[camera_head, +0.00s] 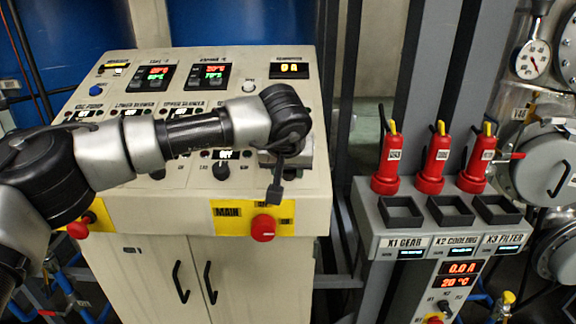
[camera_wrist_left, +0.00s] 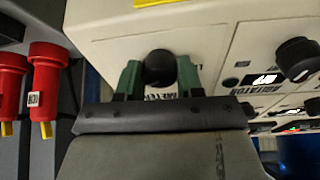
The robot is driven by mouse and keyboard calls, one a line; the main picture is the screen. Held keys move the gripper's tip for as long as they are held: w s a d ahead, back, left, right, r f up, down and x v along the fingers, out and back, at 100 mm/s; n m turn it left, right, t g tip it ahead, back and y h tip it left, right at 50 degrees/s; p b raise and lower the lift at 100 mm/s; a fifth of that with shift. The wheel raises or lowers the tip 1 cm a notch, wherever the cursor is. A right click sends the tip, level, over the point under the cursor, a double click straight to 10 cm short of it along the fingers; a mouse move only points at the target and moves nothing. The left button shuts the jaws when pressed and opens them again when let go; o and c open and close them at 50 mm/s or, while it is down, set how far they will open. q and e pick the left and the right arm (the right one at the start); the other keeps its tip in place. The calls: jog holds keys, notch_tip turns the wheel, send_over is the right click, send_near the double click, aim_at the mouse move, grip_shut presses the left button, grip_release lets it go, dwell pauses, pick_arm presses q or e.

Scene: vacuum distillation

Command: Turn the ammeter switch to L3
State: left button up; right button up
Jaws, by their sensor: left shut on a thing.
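The ammeter switch, a round black knob (camera_wrist_left: 159,66), is on the cream panel in the left wrist view. My left gripper (camera_wrist_left: 159,78) has its green fingers on either side of the knob and is shut on it. The label beside the knob is partly covered, and I cannot read the knob's position. In the head view my left gripper (camera_head: 284,158) is at the right end of the panel's lower row, and the arm hides the switch. My right gripper is not in view.
Another black knob (camera_wrist_left: 297,60) with an agitator label is beside it in the wrist view. A red emergency button (camera_head: 263,228) is on the cabinet front below. Red plugs (camera_head: 431,160) stand on the grey box (camera_head: 366,222) at the right.

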pick_arm(q)
jog(key=shift+r, duration=0.1)
dwell(0.3)
jog(key=o, duration=0.9)
jog(key=shift+b+v, duration=1.25)
jog(key=shift+v, duration=4.15)
